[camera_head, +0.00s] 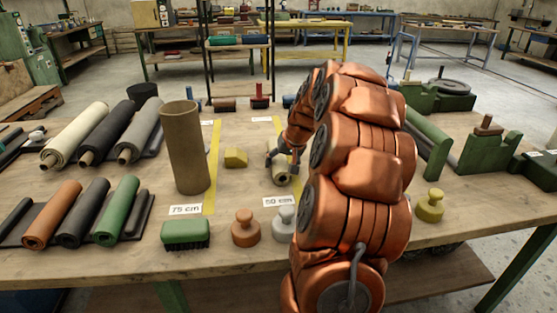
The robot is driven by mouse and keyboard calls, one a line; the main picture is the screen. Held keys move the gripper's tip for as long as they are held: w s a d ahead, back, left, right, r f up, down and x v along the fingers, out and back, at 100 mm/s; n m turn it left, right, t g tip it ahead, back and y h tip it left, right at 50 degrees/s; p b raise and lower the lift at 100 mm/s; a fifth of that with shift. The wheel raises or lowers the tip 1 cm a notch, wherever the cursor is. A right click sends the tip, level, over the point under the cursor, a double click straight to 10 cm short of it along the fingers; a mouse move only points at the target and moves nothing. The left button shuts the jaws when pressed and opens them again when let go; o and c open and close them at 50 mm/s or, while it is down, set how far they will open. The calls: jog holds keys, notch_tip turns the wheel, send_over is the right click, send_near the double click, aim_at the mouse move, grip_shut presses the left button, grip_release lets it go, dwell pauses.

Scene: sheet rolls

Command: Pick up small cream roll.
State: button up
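A tall brown cylinder (185,148) stands upright left of my gripper, with a yellow block (236,158) between. A green brush (185,233) and a copper knobbed weight (245,228) are in front. Several larger rolls, including a big cream one (77,133), lie at left.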

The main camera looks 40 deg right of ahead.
grip_shut()
dwell(0.3)
